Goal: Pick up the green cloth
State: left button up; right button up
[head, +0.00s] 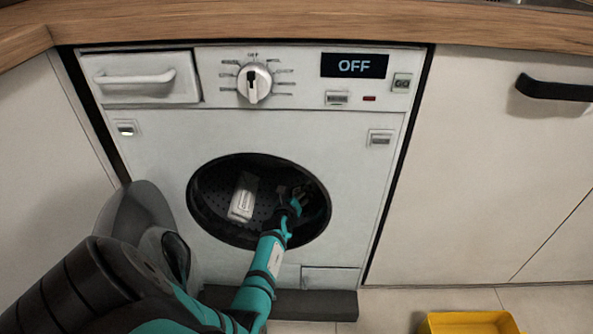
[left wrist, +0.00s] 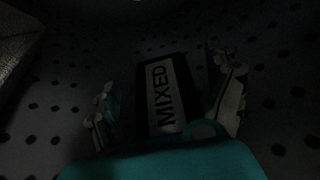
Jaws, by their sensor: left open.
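No green cloth can be made out in either view. The white washing machine (head: 160,145) has a round opening into a dark, perforated drum. My left arm reaches through this opening, and my left gripper (head: 300,192) is inside the drum at its right side. In the left wrist view its two fingers (left wrist: 168,102) are spread apart. A dark object with a white label reading MIXED (left wrist: 161,96) shows between and beyond them. I cannot tell whether they touch it. My right gripper is not in view.
A pale, box-like item (head: 243,197) with print lies in the drum, left of my gripper. A yellow container (head: 468,323) stands on the floor at lower right. The wooden worktop (head: 320,24) runs above the machine. A cabinet (head: 480,170) closes off the right side.

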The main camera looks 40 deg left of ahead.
pick_arm(q)
jog(key=shift+d+r, duration=0.1)
jog(key=shift+c, duration=0.6)
jog(key=c, duration=1.1)
jog(key=shift+r, duration=0.1)
